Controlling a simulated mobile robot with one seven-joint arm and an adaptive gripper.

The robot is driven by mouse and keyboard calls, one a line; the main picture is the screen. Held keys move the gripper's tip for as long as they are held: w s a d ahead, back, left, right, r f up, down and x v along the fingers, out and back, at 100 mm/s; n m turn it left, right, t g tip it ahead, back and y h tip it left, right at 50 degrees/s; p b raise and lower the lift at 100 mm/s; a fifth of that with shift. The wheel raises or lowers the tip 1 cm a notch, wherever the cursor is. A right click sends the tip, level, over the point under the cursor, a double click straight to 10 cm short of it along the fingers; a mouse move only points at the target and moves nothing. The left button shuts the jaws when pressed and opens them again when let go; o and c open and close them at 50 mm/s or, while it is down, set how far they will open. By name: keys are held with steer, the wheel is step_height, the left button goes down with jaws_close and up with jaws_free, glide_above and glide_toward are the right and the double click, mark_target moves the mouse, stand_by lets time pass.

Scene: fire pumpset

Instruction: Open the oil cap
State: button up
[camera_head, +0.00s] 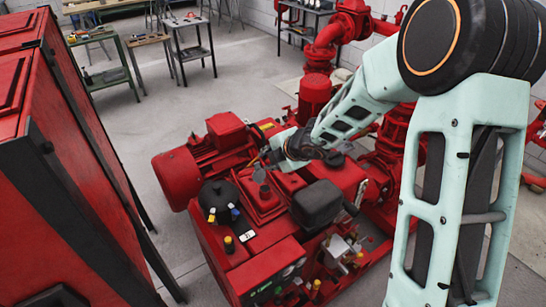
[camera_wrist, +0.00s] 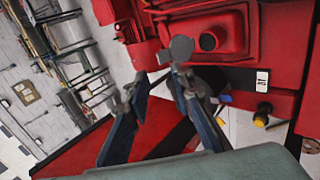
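The red engine (camera_head: 262,225) stands in the middle of the head view. In the wrist view a dark round opening or cap (camera_wrist: 208,41) sits on its red top; I cannot tell which. A grey disc (camera_wrist: 182,47), perhaps the oil cap's lid, shows beside it, just beyond my right fingertip. I cannot tell whether they touch. My gripper (camera_wrist: 158,82) has its two fingers apart, with nothing seen between them. In the head view my arm reaches down over the engine, and the fingertips are hard to make out. A yellow-topped cap (camera_wrist: 261,117) is farther right in the wrist view.
A black round tank (camera_head: 219,195) and a dark box-shaped part (camera_head: 317,204) rise from the engine near my wrist. Red pipes (camera_head: 335,35) stand behind. A tall red cabinet (camera_head: 60,170) fills the left. Small tables (camera_head: 190,50) stand at the back; the floor between is clear.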

steer(key=shift+v, duration=2.2)
steer(key=shift+w, duration=0.1)
